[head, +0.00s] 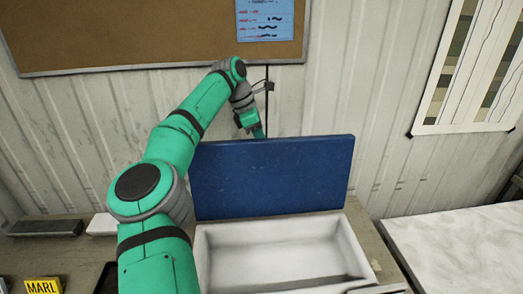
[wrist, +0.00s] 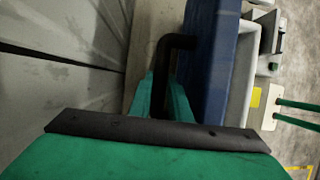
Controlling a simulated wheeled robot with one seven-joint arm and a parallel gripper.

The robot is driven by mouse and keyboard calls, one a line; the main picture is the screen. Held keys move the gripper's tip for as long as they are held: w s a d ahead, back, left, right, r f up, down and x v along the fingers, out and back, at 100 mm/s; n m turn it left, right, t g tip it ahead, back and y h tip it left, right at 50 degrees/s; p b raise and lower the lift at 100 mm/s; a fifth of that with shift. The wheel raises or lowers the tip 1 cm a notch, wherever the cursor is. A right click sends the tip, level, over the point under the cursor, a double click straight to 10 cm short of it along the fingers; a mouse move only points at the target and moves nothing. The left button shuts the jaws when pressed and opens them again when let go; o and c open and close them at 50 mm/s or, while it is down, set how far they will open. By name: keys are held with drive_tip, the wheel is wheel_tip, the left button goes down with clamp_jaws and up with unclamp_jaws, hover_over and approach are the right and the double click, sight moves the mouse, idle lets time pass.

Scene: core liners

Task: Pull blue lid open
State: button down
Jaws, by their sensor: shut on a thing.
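The blue lid (head: 272,180) stands raised, close to upright, at the back edge of an open white box (head: 207,262). My gripper (head: 259,131) is at the lid's top edge, on its far side, and the lid hides part of it in the head view. In the wrist view my gripper (wrist: 165,88) is shut on a black bent handle (wrist: 178,41) that reaches to the blue lid (wrist: 207,65). The handle is hidden behind the lid in the head view.
The box inside looks empty. A ribbed metal wall (head: 330,100) is close behind the lid and my gripper. A cork board (head: 120,35) hangs above. A white-topped surface (head: 460,250) is at the right, and a yellow label (head: 43,286) at the lower left.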

drive_tip(key=shift+w+r, duration=0.1)
drive_tip(key=shift+r, duration=0.05)
drive_tip(key=c, duration=1.6)
unclamp_jaws()
drive_tip(key=shift+c, duration=0.2)
drive_tip(key=v, duration=1)
drive_tip(key=shift+r, duration=0.4)
drive_tip(key=shift+a, duration=0.1)
